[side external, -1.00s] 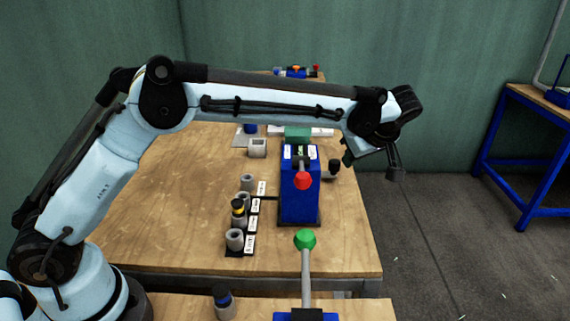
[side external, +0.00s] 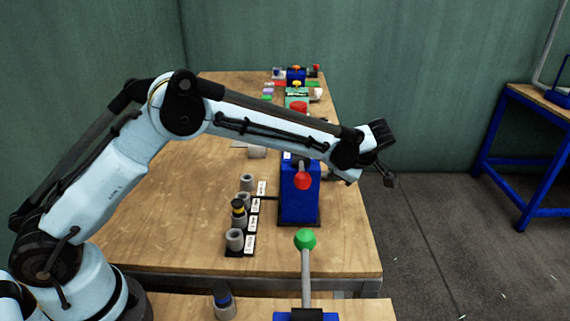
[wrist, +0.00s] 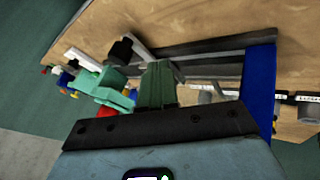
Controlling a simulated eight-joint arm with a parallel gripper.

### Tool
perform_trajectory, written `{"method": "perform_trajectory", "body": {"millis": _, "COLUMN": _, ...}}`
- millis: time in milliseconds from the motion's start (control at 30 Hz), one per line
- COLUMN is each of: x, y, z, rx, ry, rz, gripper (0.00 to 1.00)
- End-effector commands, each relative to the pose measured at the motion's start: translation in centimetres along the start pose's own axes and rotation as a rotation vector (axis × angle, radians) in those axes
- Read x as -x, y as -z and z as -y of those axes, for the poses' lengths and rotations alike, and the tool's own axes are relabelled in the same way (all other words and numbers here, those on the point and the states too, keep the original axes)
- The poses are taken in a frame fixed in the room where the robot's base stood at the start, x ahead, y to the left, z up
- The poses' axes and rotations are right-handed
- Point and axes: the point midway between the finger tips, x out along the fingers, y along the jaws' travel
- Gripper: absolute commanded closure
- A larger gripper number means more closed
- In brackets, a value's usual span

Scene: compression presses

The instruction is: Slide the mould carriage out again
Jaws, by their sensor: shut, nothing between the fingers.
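The blue press (side external: 300,190) stands on the bench, with a red ball-ended lever (side external: 302,180) on its near side. My gripper (side external: 389,181) hangs to the right of the press, apart from it, and its fingers are shut and empty. The wrist view shows the closed fingers (wrist: 157,75) close to a black knob (wrist: 122,50) on a light bar, with no clear contact. I take this knob to be the carriage handle. In the side view my wrist hides that area, so the carriage's position cannot be told.
Several grey moulds (side external: 235,239) stand in a labelled rack left of the press. A green ball-ended lever (side external: 305,239) rises in front. More coloured equipment (side external: 296,76) stands at the bench's far end. The left of the bench is clear.

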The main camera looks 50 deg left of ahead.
Motion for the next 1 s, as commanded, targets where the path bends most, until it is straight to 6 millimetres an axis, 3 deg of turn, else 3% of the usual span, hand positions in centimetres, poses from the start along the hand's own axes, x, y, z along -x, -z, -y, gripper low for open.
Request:
{"method": "perform_trajectory", "body": {"millis": 100, "x": -2.4, "y": 0.1, "z": 0.0, "rx": 0.001, "ry": 0.002, "rz": -0.001, "gripper": 1.00}}
{"method": "perform_trajectory", "body": {"millis": 233, "x": -3.2, "y": 0.0, "z": -1.9, "rx": 0.002, "ry": 0.001, "rz": -0.001, "gripper": 1.00}}
{"method": "perform_trajectory", "body": {"millis": 433, "x": -3.9, "y": 0.0, "z": -3.3, "rx": 0.000, "ry": 0.001, "rz": 0.000, "gripper": 1.00}}
{"method": "perform_trajectory", "body": {"millis": 1000, "x": -4.5, "y": 0.1, "z": -4.3, "rx": 0.000, "ry": 0.001, "rz": 0.000, "gripper": 1.00}}
